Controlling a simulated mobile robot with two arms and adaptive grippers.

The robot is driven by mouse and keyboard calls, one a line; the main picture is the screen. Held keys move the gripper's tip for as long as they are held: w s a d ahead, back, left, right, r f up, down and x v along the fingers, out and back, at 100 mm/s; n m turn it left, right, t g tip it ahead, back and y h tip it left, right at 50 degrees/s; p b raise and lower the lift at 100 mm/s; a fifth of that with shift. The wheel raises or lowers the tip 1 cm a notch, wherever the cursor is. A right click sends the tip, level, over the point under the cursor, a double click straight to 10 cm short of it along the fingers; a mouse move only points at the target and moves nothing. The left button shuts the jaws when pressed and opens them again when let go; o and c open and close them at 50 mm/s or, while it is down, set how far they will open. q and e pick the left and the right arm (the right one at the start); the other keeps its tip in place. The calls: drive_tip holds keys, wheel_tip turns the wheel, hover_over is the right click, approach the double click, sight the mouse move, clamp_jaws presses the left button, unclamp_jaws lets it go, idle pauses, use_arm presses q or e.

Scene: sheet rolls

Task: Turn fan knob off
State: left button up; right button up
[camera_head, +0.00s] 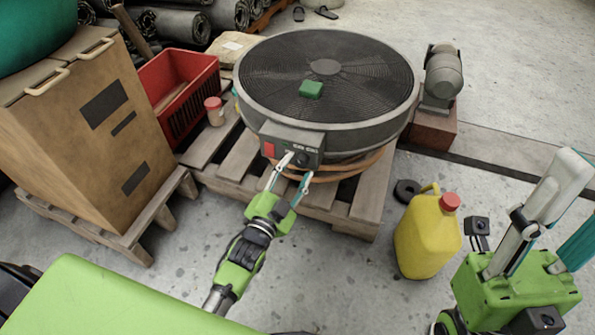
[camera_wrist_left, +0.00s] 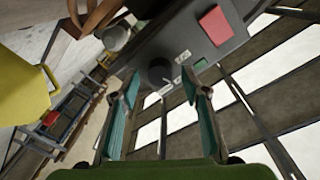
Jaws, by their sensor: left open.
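The fan (camera_head: 326,70) is a large round drum with a dark grille, lying flat on a wooden pallet. Its grey control box is on the front side, with a red button (camera_head: 269,149) and a dark round knob (camera_head: 303,159). The knob also shows in the left wrist view (camera_wrist_left: 158,73), just beyond and between the fingertips. My left gripper (camera_head: 297,167) is open at the control box, its teal-padded fingers (camera_wrist_left: 160,90) on either side of the knob. Contact cannot be told. My right gripper (camera_head: 576,205) is at the right edge, away from the fan, fingers apart and partly cut off.
A yellow jug (camera_head: 428,235) with a red cap stands on the floor right of the pallet (camera_head: 357,205). A dark ring (camera_head: 406,191) lies beside it. A red crate (camera_head: 180,88) and a cardboard box (camera_head: 95,140) stand left. A grey motor (camera_head: 441,75) stands behind right.

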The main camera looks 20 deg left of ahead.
use_arm(q)
drive_tip(key=shift+w+d, duration=0.1)
drive_tip(key=shift+w, duration=0.6)
drive_tip(key=c, duration=1.1)
